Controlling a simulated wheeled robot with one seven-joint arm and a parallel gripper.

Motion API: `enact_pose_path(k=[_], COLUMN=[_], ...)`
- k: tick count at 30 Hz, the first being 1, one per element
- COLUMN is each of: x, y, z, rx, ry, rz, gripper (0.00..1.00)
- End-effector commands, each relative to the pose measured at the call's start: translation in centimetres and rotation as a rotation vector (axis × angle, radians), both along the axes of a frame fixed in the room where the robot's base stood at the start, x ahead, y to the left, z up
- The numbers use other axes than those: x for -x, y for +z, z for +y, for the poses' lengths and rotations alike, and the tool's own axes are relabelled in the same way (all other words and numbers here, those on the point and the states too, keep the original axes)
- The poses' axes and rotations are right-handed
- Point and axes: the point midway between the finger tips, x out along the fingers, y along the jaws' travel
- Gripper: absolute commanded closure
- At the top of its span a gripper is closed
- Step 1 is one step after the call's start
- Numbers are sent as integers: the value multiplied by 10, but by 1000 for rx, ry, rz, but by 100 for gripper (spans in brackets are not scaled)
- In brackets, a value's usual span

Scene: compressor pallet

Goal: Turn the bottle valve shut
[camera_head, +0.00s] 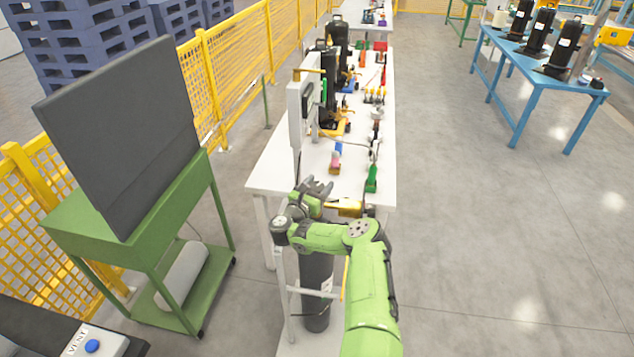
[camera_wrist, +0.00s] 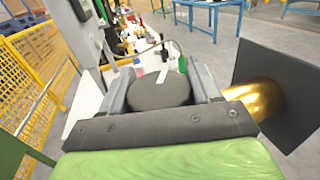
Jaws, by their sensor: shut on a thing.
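In the head view, my gripper (camera_head: 316,188) shows above the bottle, and the knob is hidden behind my gripper and arm.
A brass fitting (camera_wrist: 262,98) and a dark panel (camera_wrist: 287,70) stand close to the right of my gripper. The white table (camera_head: 268,165) carries several black compressors and hoses. A green cart (camera_head: 75,222) with a dark panel stands left.

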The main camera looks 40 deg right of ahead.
Motion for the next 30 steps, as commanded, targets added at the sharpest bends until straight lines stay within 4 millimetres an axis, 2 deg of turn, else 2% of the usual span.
enact_pose_path(k=[12, 30], x=[5, 10], y=[-8, -4], z=[-2, -1], rx=[4, 4], ry=[-360, -598], rz=[-11, -8], gripper=[68, 68])
